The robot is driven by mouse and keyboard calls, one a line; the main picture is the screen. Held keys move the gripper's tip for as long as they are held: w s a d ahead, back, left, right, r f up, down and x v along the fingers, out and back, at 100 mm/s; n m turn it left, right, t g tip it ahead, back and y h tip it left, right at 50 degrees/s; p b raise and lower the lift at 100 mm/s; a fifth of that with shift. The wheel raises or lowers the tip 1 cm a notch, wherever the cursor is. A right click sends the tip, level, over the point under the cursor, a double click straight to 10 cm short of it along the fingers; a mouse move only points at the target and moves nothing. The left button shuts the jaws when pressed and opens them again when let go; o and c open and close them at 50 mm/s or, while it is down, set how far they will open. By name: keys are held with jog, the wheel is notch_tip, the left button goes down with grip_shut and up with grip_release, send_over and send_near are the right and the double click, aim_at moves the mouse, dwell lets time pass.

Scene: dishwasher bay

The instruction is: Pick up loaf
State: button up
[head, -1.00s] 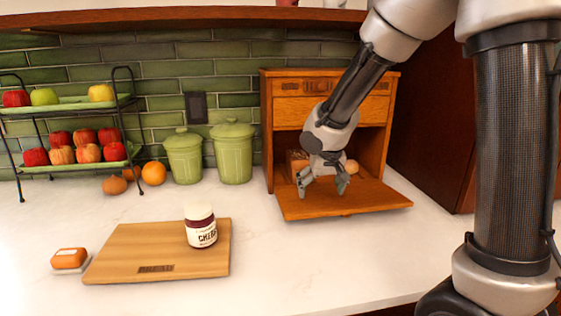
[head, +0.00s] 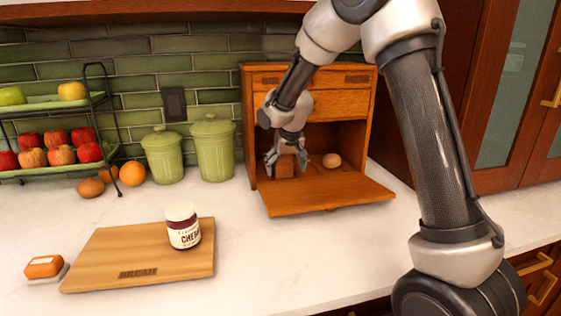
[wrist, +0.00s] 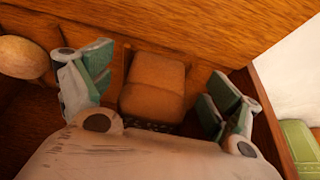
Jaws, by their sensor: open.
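The brown loaf (wrist: 153,88) lies inside the open wooden bread box (head: 330,195), and shows between my gripper's fingers in the wrist view. In the head view the loaf (head: 284,167) is partly hidden behind my gripper (head: 287,168). My gripper (wrist: 157,92) is open, with one finger on each side of the loaf and a visible gap at both sides. I cannot tell how far above the loaf the fingertips are.
A round bun (head: 332,160) sits right of the loaf in the box; it also shows in the wrist view (wrist: 22,57). Green canisters (head: 213,150) stand left. A cutting board (head: 110,262) with a jar (head: 183,226) lies in front, beside a butter dish (head: 44,267).

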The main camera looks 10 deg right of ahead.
jog(key=shift+w+f, duration=0.55)
jog(key=c, duration=1.3)
jog(key=shift+s+r, duration=0.1)
